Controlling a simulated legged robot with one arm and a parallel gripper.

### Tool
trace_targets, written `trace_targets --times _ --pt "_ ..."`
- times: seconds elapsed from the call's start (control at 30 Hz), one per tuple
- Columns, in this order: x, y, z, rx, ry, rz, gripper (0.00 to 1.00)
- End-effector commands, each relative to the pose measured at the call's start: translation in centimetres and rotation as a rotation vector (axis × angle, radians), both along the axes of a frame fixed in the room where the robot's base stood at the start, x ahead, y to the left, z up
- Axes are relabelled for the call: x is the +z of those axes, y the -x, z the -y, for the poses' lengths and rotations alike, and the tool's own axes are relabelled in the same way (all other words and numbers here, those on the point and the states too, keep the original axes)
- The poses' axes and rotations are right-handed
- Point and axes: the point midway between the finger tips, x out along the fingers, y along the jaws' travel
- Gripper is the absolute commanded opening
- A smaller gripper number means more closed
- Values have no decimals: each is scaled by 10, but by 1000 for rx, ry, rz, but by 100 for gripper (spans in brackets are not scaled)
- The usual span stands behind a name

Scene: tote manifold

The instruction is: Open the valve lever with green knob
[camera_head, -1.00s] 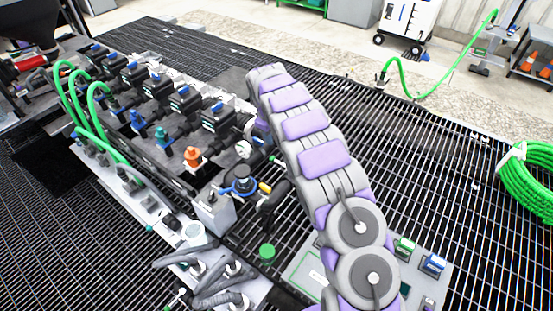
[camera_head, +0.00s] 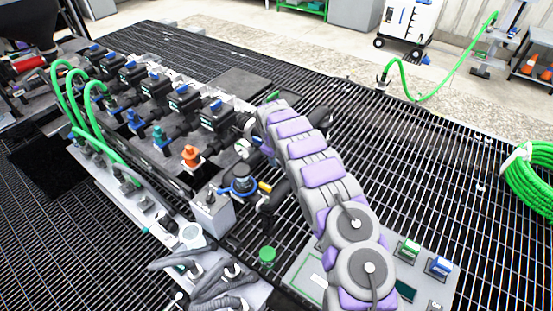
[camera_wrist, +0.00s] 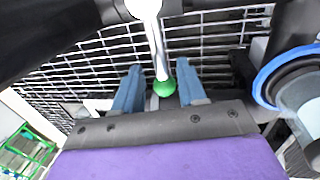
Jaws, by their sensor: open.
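In the wrist view, the green knob (camera_wrist: 165,87) is a round ball at the end of a pale metal lever (camera_wrist: 154,40). The lever runs down from a bright round fitting at the top of the picture. My gripper (camera_wrist: 158,67) is open, with one blue-grey finger on each side of the knob. The knob appears nearer the right finger; contact cannot be told. In the head view my arm hides the gripper. A small green piece (camera_head: 272,96) shows just past the arm's far end; I cannot tell whether it is the same knob.
In the wrist view, a blue-rimmed round part (camera_wrist: 285,75) is close on the right and a dark pipe (camera_wrist: 50,30) crosses the upper left. In the head view, a blue-ringed valve (camera_head: 242,185) and an orange fitting (camera_head: 191,155) stand left of my arm. Open grating (camera_head: 420,160) lies right.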

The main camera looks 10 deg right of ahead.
Motion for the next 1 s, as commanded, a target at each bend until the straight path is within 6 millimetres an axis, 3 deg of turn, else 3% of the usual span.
trace_targets --times 0.2,0.6,1.0 --pt "0 0 0 0 -1 1 39" --pt "0 0 0 0 -1 1 1" --pt "1 -4 -2 3 -3 8 0"
